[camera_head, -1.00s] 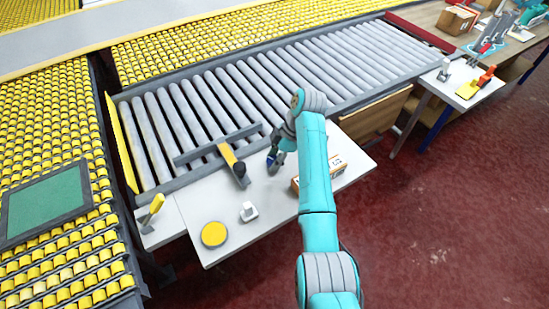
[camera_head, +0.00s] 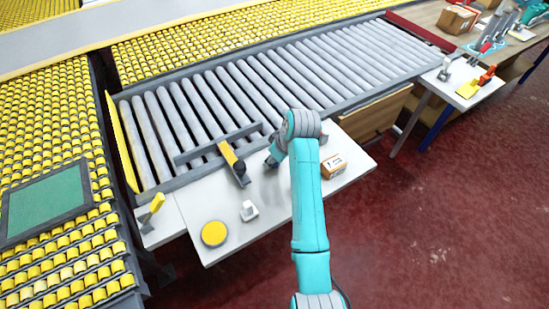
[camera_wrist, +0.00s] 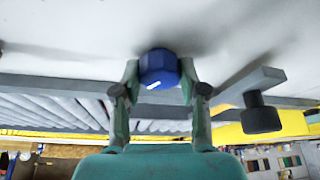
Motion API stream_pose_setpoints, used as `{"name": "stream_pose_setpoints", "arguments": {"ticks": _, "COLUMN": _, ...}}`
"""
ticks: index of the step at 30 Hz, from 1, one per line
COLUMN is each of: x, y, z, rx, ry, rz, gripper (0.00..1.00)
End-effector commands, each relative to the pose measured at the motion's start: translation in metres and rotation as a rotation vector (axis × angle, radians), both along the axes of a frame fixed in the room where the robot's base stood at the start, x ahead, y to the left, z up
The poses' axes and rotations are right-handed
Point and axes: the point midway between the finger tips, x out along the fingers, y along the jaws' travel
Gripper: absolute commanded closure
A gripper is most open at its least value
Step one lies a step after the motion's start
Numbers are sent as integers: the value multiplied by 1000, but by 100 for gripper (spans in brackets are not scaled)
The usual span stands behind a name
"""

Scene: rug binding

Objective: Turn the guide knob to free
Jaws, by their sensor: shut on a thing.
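A faceted blue knob (camera_wrist: 158,66) with a white mark on its face shows in the wrist view. It sits against a pale surface. My gripper (camera_wrist: 160,82) is shut on it, with one finger on each side. In the head view my gripper (camera_head: 270,163) is over the white table (camera_head: 225,200), near the roller conveyor's edge, and my arm hides most of the knob. A grey guide bar (camera_head: 208,148) with a yellow arm (camera_head: 228,153) lies over the rollers. A black knob (camera_head: 239,168) is at that arm's end; it also shows in the wrist view (camera_wrist: 262,113), apart from my fingers.
A small brown box (camera_head: 334,166) stands on the table to the right of my arm. A yellow disc (camera_head: 214,233) and a small white block (camera_head: 249,211) are at the left of the table. A yellow-handled tool (camera_head: 153,208) is on a side shelf.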

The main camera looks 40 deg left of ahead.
Motion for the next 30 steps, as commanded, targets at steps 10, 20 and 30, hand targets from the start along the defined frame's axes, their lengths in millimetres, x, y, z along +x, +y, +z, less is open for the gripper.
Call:
{"name": "stream_pose_setpoints", "arguments": {"ticks": 10, "x": -2, "y": 0, "z": 0, "rx": -1, "ry": -1, "rz": -329, "gripper": 93}}
{"name": "stream_pose_setpoints", "arguments": {"ticks": 20, "x": -3, "y": 2, "z": 0, "rx": 0, "ry": -1, "rz": -638, "gripper": 93}}
{"name": "stream_pose_setpoints", "arguments": {"ticks": 30, "x": -3, "y": 2, "z": 0, "rx": -1, "ry": -1, "rz": -902, "gripper": 93}}
